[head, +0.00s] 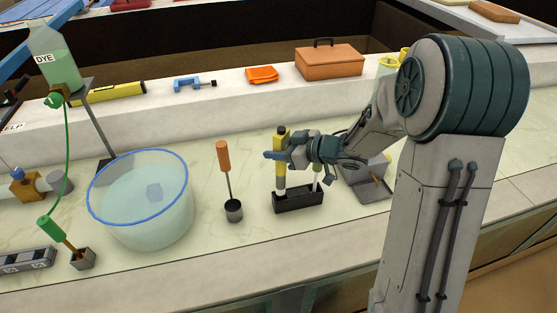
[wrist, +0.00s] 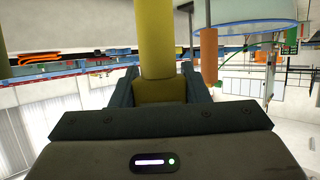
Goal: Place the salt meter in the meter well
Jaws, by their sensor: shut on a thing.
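The salt meter (head: 280,178), with a yellow upper body and a pale lower part, stands upright in the head view. My gripper (head: 276,155) is shut on its yellow body, which also fills the space between the jaws (wrist: 158,85) in the wrist view. The meter's lower end meets the left end of a black slotted block (head: 300,203), which looks like the meter well. I cannot tell how far the tip is inside it. A second pale slim rod (head: 317,178) stands at the block's right end, partly behind my gripper.
Left of the block, an orange-handled tool (head: 223,157) stands in a dark cup (head: 234,211). Further left is a clear blue-rimmed basin (head: 140,215) of water. A grey metal tray (head: 368,188) lies right, partly behind my arm. The counter in front is clear.

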